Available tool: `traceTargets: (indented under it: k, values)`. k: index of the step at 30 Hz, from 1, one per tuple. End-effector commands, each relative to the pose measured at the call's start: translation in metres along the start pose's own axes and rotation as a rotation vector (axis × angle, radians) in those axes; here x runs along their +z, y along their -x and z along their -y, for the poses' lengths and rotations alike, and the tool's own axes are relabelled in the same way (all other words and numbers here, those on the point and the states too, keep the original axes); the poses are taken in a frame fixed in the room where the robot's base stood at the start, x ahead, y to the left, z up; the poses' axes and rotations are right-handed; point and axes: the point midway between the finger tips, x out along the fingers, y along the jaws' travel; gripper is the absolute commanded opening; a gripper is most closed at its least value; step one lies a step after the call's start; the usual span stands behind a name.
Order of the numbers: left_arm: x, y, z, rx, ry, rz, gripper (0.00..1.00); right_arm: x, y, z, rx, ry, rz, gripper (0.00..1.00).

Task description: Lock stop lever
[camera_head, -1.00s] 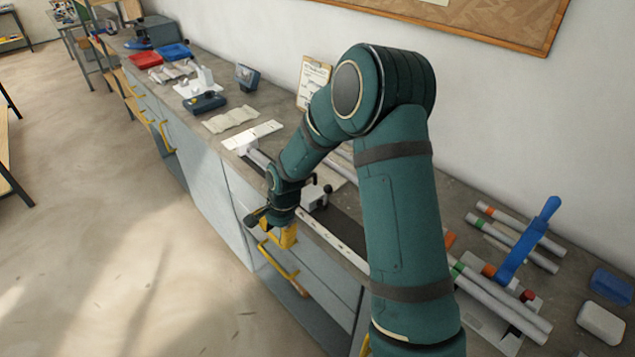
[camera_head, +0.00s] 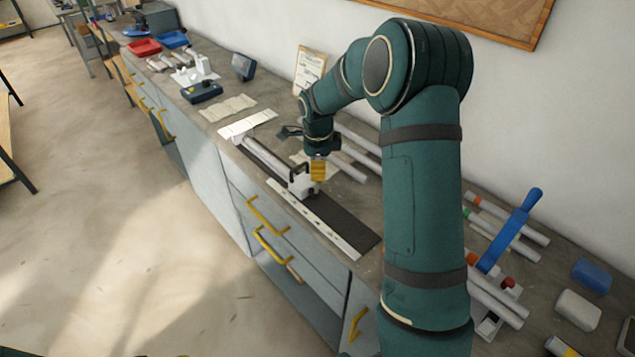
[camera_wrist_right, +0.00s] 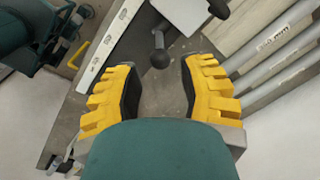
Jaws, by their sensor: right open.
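The stop (camera_head: 301,186) is a pale block with black handle parts on the dark strip of the jig, beside a long white scale (camera_head: 318,222). My right gripper (camera_head: 318,172), with yellow fingers, is above and just behind the stop. In the right wrist view my right gripper (camera_wrist_right: 160,88) is open and empty. A black lever with a ball knob (camera_wrist_right: 160,58) lies near the gap between its fingertips. A second dark knob (camera_wrist_right: 219,8) shows at the top edge. I cannot tell whether a finger touches the lever. My left gripper is not in view.
Grey tubes (camera_head: 362,150) lie behind the jig, close to the right gripper. A blue-handled tool (camera_head: 510,232) and more tubes lie at the right. A clipboard (camera_head: 310,70) leans on the wall. The bench's front edge is left of the jig.

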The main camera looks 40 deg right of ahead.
Motion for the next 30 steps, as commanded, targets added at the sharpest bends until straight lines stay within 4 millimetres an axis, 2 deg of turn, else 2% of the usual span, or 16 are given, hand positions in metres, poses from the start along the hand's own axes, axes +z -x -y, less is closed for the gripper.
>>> traceTargets:
  k: [3, 9, 15, 23, 24, 27, 30]
  values:
    - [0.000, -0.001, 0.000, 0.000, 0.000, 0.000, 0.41, -0.001, -0.024, -0.001, 0.004, 0.000, -0.002, 0.40]
    - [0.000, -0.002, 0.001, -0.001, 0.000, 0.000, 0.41, 0.000, -0.050, -0.001, 0.002, 0.001, -0.001, 0.40]
    - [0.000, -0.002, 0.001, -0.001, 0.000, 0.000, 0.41, 0.000, -0.060, 0.000, 0.000, 0.001, 0.000, 0.40]
    - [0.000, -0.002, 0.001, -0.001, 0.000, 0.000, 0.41, 0.000, -0.060, 0.000, 0.000, 0.001, 0.000, 0.40]
    - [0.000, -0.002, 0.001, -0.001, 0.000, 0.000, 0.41, 0.000, -0.060, 0.000, 0.000, 0.001, 0.000, 0.32]
    - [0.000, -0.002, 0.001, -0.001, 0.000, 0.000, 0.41, 0.000, -0.060, 0.000, 0.000, 0.001, 0.000, 0.00]
    - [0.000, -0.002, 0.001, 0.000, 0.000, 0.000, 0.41, 0.000, -0.060, 0.000, -0.001, 0.001, 0.000, 0.00]
